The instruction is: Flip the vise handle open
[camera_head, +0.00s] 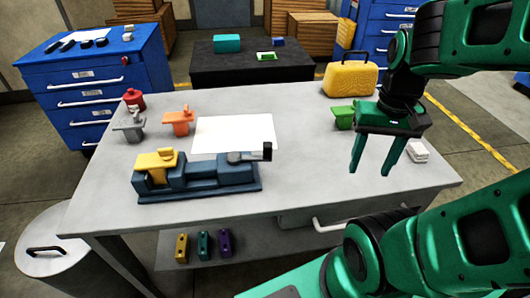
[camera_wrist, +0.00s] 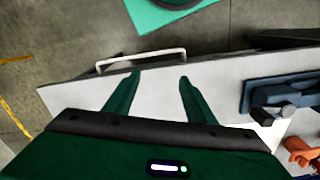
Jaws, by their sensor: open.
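The dark blue vise (camera_head: 198,177) lies on the grey workbench, left of its middle in the head view. Its handle (camera_head: 262,152) is at the vise's right end, with a black grip end standing up. A yellow piece (camera_head: 155,162) sits at the vise's left end. My green gripper (camera_head: 372,172) is open and empty above the right part of the bench, well to the right of the handle. In the wrist view my gripper (camera_wrist: 160,78) points over bare bench top; the vise (camera_wrist: 285,92) and its handle (camera_wrist: 262,116) are at the right, apart from the fingers.
A white sheet (camera_head: 233,133) lies behind the vise. Orange (camera_head: 178,122) and grey (camera_head: 130,126) pieces and a red object (camera_head: 134,99) stand at the left. A green piece (camera_head: 343,116), a yellow case (camera_head: 351,75) and a white block (camera_head: 418,151) are at the right. The bench between vise and gripper is clear.

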